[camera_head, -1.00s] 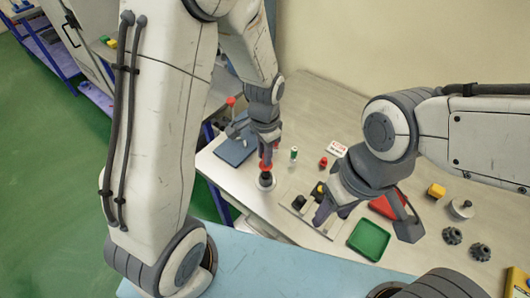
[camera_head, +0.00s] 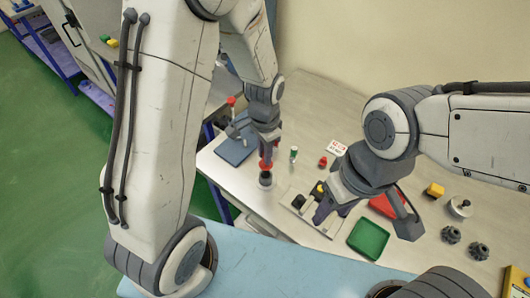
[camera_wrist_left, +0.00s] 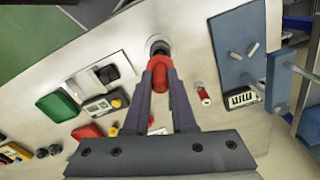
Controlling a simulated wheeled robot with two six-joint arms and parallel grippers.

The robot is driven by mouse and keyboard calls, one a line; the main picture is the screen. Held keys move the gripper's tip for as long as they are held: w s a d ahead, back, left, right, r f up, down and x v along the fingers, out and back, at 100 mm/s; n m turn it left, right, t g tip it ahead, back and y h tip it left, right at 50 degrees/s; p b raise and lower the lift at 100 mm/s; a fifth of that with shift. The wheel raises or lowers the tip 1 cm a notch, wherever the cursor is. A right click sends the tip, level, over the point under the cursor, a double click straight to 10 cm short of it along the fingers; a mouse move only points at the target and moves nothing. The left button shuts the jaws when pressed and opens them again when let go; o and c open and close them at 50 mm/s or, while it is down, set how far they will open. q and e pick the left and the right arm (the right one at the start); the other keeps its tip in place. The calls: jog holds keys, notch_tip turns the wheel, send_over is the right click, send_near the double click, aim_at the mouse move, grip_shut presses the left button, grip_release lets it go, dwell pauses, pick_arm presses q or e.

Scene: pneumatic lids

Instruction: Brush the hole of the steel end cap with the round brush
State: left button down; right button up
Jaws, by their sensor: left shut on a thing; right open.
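My left gripper (camera_head: 267,156) is shut on the red handle of the round brush (camera_head: 266,164), held upright with its head down. In the left wrist view the red handle (camera_wrist_left: 160,76) sits between the fingers and points at the steel end cap (camera_wrist_left: 157,46). The end cap (camera_head: 265,184) stands on the table directly below the brush. The brush head is at the cap's top; I cannot tell how deep it is in the hole.
A green tray (camera_head: 368,240) and a red tray (camera_head: 388,203) lie on the right. A blue board (camera_head: 236,149) is behind left of the cap. A green-topped bottle (camera_head: 293,154) and a small red item (camera_head: 323,162) stand behind. Dark gear-like parts (camera_head: 451,235) lie far right.

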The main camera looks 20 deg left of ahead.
pick_arm(q)
jog(key=shift+f+b, duration=0.75)
jog(key=shift+f, duration=0.35)
jog(key=shift+r+p, duration=1)
jog(key=shift+r, duration=0.1)
jog(key=shift+f+b, duration=0.85)
jog(key=shift+f, duration=0.2)
jog(key=shift+r+p, duration=1)
jog(key=shift+r, duration=0.1)
jog(key=shift+f+b, duration=0.8)
jog(key=shift+f, duration=0.3)
jog(key=shift+r+p, duration=1)
jog(key=shift+r, duration=0.05)
jog(key=shift+f+b, duration=0.85)
jog(key=shift+f, duration=0.25)
jog(key=shift+r+p, duration=3.15)
jog(key=shift+r, duration=0.45)
